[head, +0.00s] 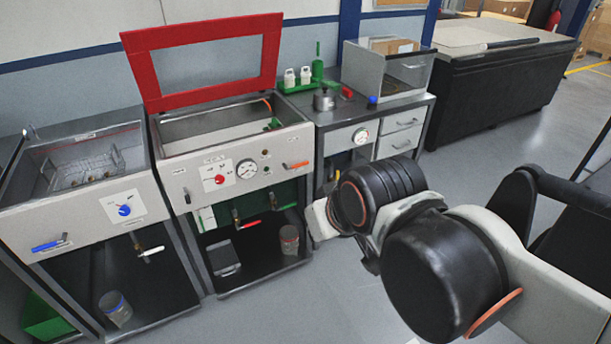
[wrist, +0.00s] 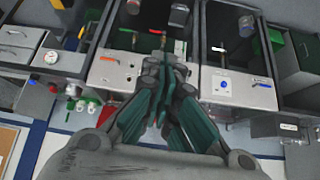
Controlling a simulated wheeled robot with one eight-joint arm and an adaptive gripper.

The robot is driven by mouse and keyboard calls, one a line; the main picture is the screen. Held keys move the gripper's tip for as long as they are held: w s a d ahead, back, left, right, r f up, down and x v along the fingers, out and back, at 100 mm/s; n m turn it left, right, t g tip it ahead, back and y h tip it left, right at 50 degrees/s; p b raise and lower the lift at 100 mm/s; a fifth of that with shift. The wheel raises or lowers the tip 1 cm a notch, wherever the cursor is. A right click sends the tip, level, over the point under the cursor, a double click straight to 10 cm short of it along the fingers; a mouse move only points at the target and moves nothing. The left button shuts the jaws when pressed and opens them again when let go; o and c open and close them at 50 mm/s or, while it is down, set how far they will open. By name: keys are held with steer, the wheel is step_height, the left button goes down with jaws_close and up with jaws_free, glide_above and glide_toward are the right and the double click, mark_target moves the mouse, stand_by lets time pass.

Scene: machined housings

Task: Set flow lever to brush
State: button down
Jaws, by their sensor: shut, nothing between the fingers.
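The orange lever lies roughly level at the panel's right end. It also shows in the wrist view as an orange lever (wrist: 109,59). Labels are too small to read, so I cannot tell which lever is the flow lever. My gripper (wrist: 166,66) is shut and empty, its fingers reaching over the middle station's panel in the wrist view. In the head view my arm hides it.
The left station has a blue knob (head: 124,210) and a blue lever (head: 48,245). A red-handled valve (head: 248,225) sits below the middle panel. A side bench (head: 402,105) with a gauge and drawers stands right. Open floor (head: 310,310) lies in front.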

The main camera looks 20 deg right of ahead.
steer(key=w+r+m+t+y+b, duration=0.15)
steer(key=w+m, duration=0.35)
steer(key=w, duration=0.8)
steer(key=w+d+f+m+t+y+b, duration=0.1)
steer(key=w+d+f+m+b, duration=0.2)
steer(key=w, duration=0.6)
steer(key=w+d+f+m+t, duration=0.1)
steer(key=w+d+f+m, duration=0.3)
steer(key=w, duration=0.6)
steer(key=w+f+m+t+y+b, duration=0.1)
steer(key=w+f+m+b, duration=0.1)
steer(key=w+m, duration=0.5)
steer(key=w+d+f+m+t+b, duration=0.3)
steer(key=w+d+f+m, duration=0.55)
steer(key=w+f, duration=0.7)
steer(key=d+f+m+h, duration=0.1)
steer(key=d+f+m, duration=0.1)
steer(key=f, duration=0.5)
steer(key=s+d+f+m+t+b, duration=0.1)
steer(key=d+f+m, duration=0.2)
steer(key=d+f, duration=0.2)
steer(key=d+f+m+h, duration=0.1)
steer(key=d+f, duration=0.3)
steer(key=f, duration=0.5)
steer(key=shift+s+m+t+h+b, duration=0.2)
steer(key=shift+m+t+h+b, duration=0.2)
steer(key=shift+m, duration=0.45)
steer(key=shift+w, duration=0.15)
